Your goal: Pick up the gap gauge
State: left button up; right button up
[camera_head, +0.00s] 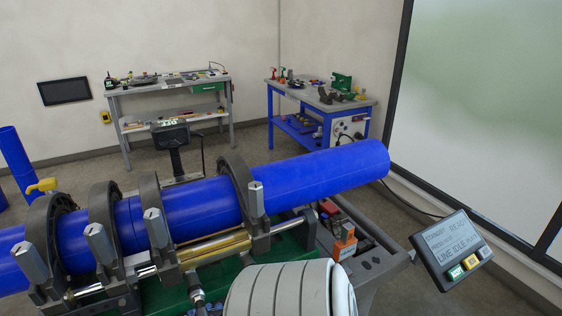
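I cannot make out a gap gauge for certain; small items on the benches and on the cart are too small to tell apart. The blue pipe (320,176) lies across the fusion cart, held in several dark grey clamp rings (237,182). A seam shows in the pipe between the clamps. Neither of my grippers is in view. A white ribbed rounded part at the bottom middle looks like part of my own arm and hides some of the cart.
A grey bench (170,88) with tools stands at the back left, a blue-framed bench (320,94) at the back right. A tilted status panel (452,248) stands at the right. An orange item (345,241) sits on the cart's right end.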

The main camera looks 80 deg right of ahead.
aim_at(345, 248)
jog(key=z, duration=3.1)
